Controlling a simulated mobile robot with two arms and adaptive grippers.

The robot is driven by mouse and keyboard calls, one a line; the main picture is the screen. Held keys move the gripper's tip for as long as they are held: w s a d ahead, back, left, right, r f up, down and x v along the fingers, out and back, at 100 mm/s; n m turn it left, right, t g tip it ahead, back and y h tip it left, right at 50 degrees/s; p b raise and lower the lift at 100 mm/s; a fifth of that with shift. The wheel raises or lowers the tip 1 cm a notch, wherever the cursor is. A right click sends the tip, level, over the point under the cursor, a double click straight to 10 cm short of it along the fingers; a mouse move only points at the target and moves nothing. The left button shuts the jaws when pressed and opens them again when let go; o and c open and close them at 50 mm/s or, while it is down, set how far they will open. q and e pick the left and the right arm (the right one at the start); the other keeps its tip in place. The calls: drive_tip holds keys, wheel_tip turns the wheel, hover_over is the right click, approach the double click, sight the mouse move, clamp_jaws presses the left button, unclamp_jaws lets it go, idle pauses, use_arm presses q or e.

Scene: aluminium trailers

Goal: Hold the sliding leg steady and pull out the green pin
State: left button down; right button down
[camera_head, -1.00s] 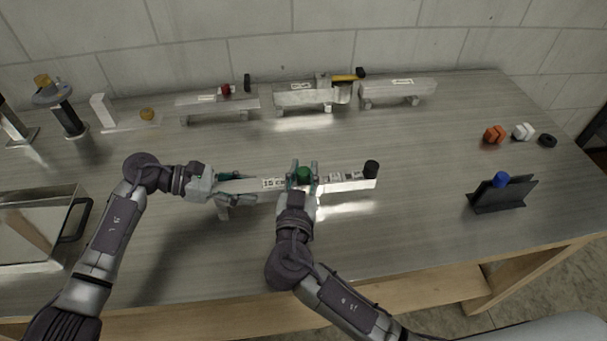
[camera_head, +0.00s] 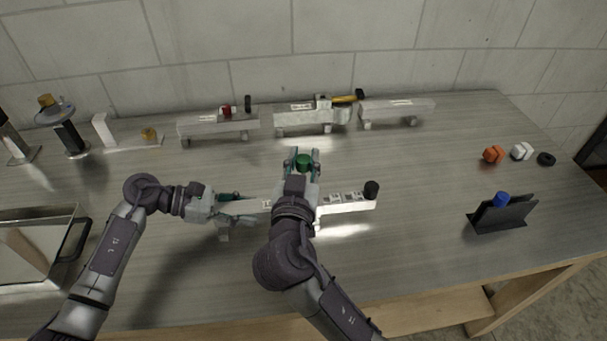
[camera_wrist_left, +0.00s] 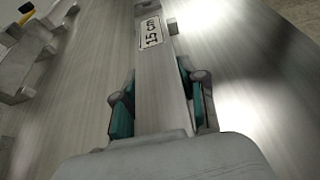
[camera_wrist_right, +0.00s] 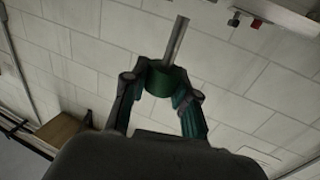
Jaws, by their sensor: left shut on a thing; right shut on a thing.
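The sliding leg (camera_head: 345,205) is a pale metal bar with labels and a black end knob (camera_head: 371,190), lying across the middle of the table. My left gripper (camera_head: 228,204) is shut on its left part; the left wrist view shows both fingers (camera_wrist_left: 161,105) around the bar beside a "15 cm" label. My right gripper (camera_head: 303,163) is shut on the green pin (camera_head: 303,161). In the right wrist view the pin's green head (camera_wrist_right: 165,78) is between the fingertips and its bare metal shank shows whole, clear of the bar. My right arm hides part of the bar.
Several metal bars on short feet (camera_head: 218,125) stand along the back. A black stand with a blue-topped pin (camera_head: 502,212) is at the right, near orange and white pieces (camera_head: 493,154). A metal box (camera_head: 40,240) is at the left. The table between is clear.

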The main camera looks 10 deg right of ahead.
drive_tip(key=shift+r, duration=0.25)
use_arm(q)
drive_tip(key=c, duration=0.6)
unclamp_jaws()
drive_tip(key=shift+a, duration=0.15)
